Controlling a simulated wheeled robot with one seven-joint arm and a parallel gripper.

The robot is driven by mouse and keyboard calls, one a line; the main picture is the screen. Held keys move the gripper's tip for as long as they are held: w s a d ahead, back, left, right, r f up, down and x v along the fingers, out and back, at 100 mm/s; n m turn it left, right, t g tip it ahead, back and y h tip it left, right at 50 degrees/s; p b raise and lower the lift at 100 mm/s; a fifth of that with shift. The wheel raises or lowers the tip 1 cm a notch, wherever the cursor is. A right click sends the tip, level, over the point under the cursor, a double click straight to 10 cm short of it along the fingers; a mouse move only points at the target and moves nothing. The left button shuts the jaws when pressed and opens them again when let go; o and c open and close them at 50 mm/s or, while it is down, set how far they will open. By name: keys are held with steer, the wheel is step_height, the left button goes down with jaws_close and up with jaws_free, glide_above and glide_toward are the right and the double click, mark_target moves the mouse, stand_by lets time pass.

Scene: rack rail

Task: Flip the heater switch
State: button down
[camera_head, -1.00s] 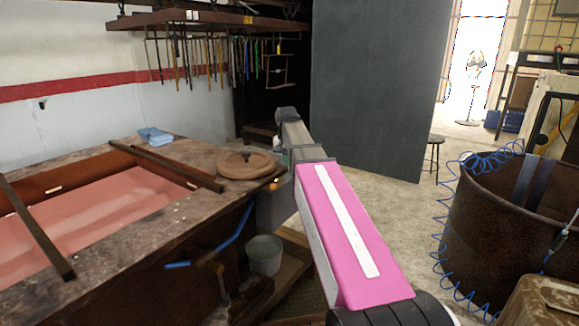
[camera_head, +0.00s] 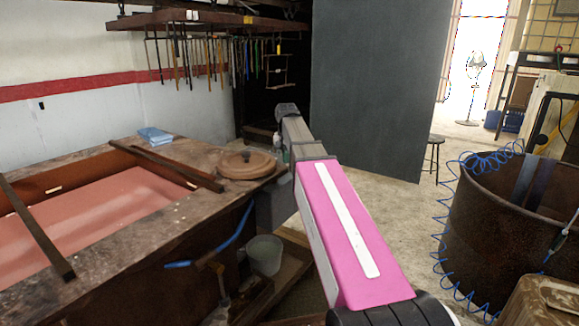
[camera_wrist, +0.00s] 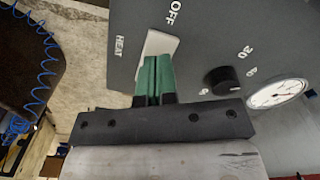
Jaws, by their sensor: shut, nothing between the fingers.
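The heater switch's pale plate (camera_wrist: 157,44) shows in the wrist view on a dark grey panel (camera_wrist: 220,30), between the words OFF and HEAT. My gripper's green fingers (camera_wrist: 154,62) are shut and empty, with their tips in front of the plate's lower part. They hide part of the switch, so I cannot tell its lever position or whether the fingers touch it. In the head view my pink arm reaches toward the bench corner; the fingers and switch are hidden there.
A black knob (camera_wrist: 222,80) and a round white gauge (camera_wrist: 277,93) sit right of the switch. In the head view are a bench (camera_head: 120,270) with a pink-filled basin (camera_head: 100,215), a bucket (camera_head: 264,254), and a rusty drum (camera_head: 495,235) with a blue coiled hose.

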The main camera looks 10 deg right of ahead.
steer(key=shift+r, duration=2.55)
